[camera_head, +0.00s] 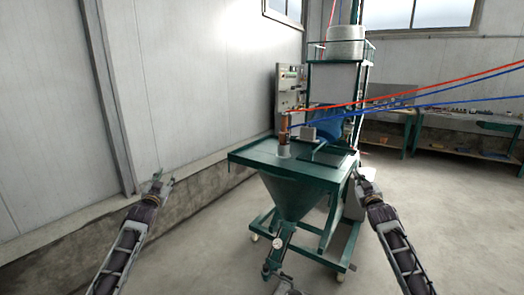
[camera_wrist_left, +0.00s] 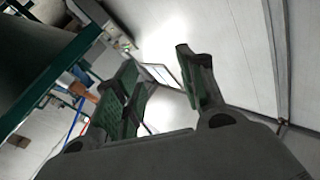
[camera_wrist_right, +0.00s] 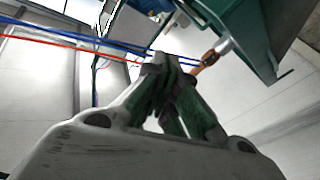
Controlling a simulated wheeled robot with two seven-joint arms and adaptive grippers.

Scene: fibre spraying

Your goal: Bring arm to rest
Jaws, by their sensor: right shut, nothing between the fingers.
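My left gripper (camera_head: 160,184) is raised at the left in the head view, in front of the grey wall and apart from the machine. In the left wrist view its fingers (camera_wrist_left: 160,88) are spread apart with nothing between them. My right gripper (camera_head: 366,180) is at the right in the head view, beside the right edge of the green machine's top. In the right wrist view its fingers (camera_wrist_right: 168,85) are closed together and hold nothing.
A green hopper machine (camera_head: 300,190) on a wheeled frame stands between my arms. Red and blue hoses (camera_head: 440,86) run off to the right. A workbench (camera_head: 460,122) stands at the back right. Floor at the right (camera_head: 460,220) is clear. The left wall (camera_head: 200,80) runs behind my left gripper.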

